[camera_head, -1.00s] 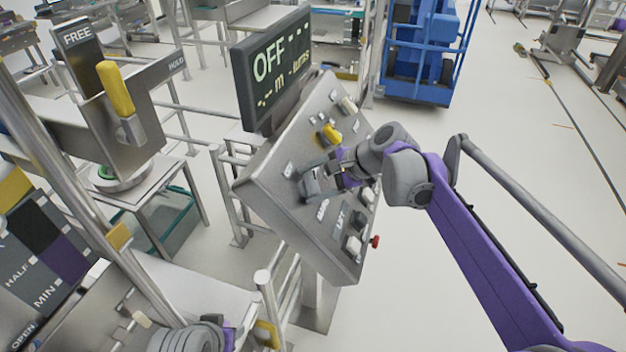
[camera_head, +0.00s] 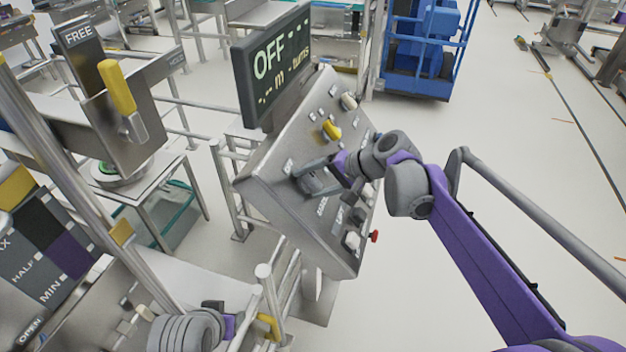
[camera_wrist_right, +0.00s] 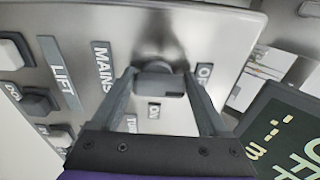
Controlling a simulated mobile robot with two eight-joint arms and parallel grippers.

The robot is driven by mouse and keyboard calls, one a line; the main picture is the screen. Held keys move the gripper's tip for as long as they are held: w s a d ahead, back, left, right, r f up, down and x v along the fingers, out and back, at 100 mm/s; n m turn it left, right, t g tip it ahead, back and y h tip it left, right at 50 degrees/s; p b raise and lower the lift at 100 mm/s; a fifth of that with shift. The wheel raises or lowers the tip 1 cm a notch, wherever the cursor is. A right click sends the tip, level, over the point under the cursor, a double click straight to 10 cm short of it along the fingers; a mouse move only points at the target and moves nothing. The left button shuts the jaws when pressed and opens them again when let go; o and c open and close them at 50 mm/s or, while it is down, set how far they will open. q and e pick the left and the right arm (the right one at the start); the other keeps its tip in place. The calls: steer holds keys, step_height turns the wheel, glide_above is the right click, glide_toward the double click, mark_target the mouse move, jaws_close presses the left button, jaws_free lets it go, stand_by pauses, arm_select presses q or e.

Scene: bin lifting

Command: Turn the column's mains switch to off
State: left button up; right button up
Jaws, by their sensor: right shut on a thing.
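The column's control panel (camera_head: 285,200) is a tilted grey metal plate in the head view. The mains switch (camera_wrist_right: 156,84) is a grey knob beside the MAINS lettering in the right wrist view, with OFF and ON labels near it. My right gripper (camera_head: 316,178) is at the panel, its two fingers on either side of the knob and shut on it. The fingers hide part of the switch in the head view. The display (camera_head: 275,65) above the panel reads OFF. My left gripper (camera_head: 220,312) is partly seen at the bottom; its jaws are unclear.
The panel also carries a yellow knob (camera_head: 332,129), pale buttons and a red knob (camera_head: 375,236) at its edge. A yellow-handled lever (camera_head: 118,88) stands at the left. Metal rails stand below the panel.

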stand_by(0.3)
steer(key=o, duration=1.2)
steer(key=shift+o, duration=0.2)
steer(key=v, duration=1.1)
steer(key=s+d+f+n+t+h, duration=0.1)
steer(key=s+d+f+h, duration=0.3)
steer(key=s+f, duration=0.5)
steer(key=s+d+f+n+h, duration=0.3)
steer(key=s+d+f+h, duration=0.2)
steer(key=s+f, duration=0.5)
steer(key=s+d, duration=0.1)
steer(key=s, duration=0.2)
steer(key=shift+s+f+t, duration=0.3)
steer(key=shift+s+t, duration=0.05)
steer(key=shift+t, duration=0.05)
steer(key=shift+d+f, duration=0.1)
steer(key=shift+d, duration=0.05)
steer(key=shift+c, duration=0.3)
